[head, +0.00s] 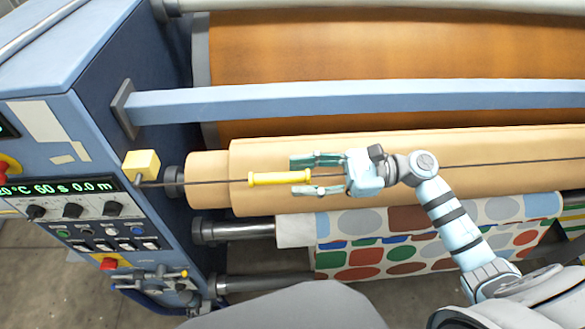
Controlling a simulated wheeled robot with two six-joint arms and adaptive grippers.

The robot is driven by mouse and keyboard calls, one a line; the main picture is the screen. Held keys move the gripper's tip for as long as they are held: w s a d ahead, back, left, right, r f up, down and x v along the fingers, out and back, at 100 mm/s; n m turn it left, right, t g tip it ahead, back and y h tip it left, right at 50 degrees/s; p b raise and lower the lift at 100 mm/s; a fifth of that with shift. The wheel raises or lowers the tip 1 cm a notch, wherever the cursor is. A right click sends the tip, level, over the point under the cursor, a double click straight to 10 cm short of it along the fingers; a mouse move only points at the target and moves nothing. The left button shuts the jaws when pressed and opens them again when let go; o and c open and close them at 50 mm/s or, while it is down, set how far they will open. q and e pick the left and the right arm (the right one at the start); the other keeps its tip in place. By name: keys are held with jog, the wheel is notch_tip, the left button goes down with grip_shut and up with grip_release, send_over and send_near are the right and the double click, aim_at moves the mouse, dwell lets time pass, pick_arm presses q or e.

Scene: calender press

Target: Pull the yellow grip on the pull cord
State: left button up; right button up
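The yellow grip (279,178) is a short bar on a thin dark pull cord (212,183). The cord runs across the front of the machine from a yellow block (141,165) on the left cabinet. My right gripper (300,175) comes from the right with its fingers pointing left. Its fingers are apart, one above and one below the grip's right end in the picture. I see a gap between each finger and the grip. Whether they are at the same depth is hard to tell. My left gripper is not in view.
Behind the cord lies a tan roll (400,165). A blue crossbar (350,101) runs above it, before a large orange drum (400,48). Dotted fabric (350,225) hangs below. The blue control cabinet (130,90) with knobs and buttons stands at the left.

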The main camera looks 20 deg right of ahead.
aim_at(280, 178)
jog(key=shift+x, duration=1.2)
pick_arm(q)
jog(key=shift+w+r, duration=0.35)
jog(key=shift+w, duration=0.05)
pick_arm(e)
jog(key=shift+s, duration=0.1)
jog(key=shift+d, duration=0.1)
grip_shut()
